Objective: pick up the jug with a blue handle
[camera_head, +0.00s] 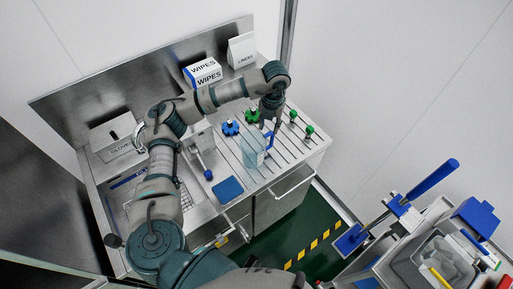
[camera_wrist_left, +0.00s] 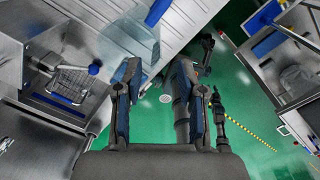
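The jug (camera_head: 253,152) is clear and pale blue, with a blue handle (camera_head: 269,141) on its right side. It stands upright on the grooved steel drainboard near the front edge. My left gripper (camera_head: 270,122) points down just above and behind the handle in the head view. In the left wrist view the fingers of my left gripper (camera_wrist_left: 156,72) are spread, with only green floor and counter edge between them. The jug's clear body (camera_wrist_left: 128,42) shows beyond the left finger, and its blue handle (camera_wrist_left: 157,12) is at the top edge, ahead of the fingertips. My right gripper cannot be made out.
Blue (camera_head: 230,127) and green (camera_head: 293,115) knob-like items stand on the drainboard near the jug. A blue pad (camera_head: 228,189) lies to the left. A wipes box (camera_head: 203,72) is on the back ledge. A cart (camera_head: 405,240) stands at lower right; green floor lies between.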

